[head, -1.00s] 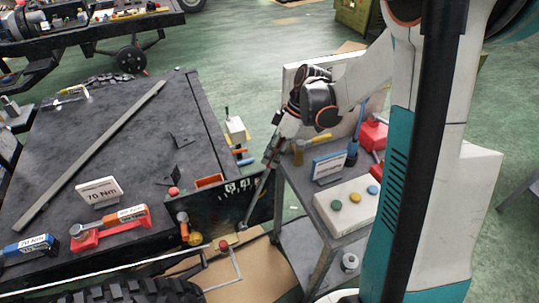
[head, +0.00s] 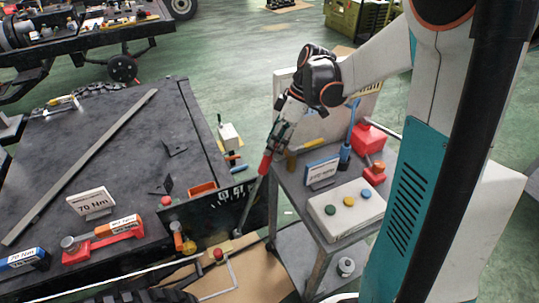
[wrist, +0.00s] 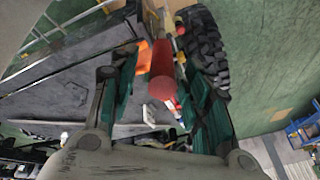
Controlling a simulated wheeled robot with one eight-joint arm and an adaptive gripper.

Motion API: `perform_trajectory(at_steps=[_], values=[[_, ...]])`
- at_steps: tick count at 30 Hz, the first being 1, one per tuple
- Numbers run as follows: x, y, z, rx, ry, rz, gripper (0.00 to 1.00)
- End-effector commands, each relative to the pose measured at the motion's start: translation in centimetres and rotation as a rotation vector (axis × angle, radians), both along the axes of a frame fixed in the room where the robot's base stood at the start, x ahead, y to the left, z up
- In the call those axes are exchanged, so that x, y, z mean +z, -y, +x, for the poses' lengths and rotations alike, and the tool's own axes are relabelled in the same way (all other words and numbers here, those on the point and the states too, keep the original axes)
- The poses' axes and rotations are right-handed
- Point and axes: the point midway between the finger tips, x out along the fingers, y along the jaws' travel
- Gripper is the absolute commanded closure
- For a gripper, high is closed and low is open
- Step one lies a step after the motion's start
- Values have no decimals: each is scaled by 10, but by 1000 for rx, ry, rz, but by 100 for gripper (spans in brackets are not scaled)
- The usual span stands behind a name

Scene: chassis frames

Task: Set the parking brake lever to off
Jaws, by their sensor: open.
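The parking brake lever has a red grip (head: 265,163) on a long grey metal shaft (head: 250,206). It rises from beside the chassis's front panel and leans up to the right, towards the cart. My gripper (head: 274,147) is just above the top of the grip. In the wrist view, the round end of the red grip (wrist: 163,84) shows between the spread green fingers of my gripper (wrist: 166,98). A gap shows on both sides, so the gripper is open and not clamped on it. The lever's foot is partly hard to make out.
A grey cart (head: 290,188) stands close right of the lever, with a button box (head: 346,208), a blue-edged sign (head: 322,172) and red items. The dark chassis top (head: 110,150) is at left, with a tyre (head: 140,296) in front. Green floor is open behind.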

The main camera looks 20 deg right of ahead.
Motion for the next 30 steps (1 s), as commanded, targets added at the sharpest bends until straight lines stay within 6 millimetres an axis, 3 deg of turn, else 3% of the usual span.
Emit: perform_trajectory(at_steps=[3, 9, 30], values=[[21, 10, -1, -2, 0, 0, 56], [43, 19, -1, -1, 0, -1, 56], [51, 18, -2, -8, 2, -5, 56]])
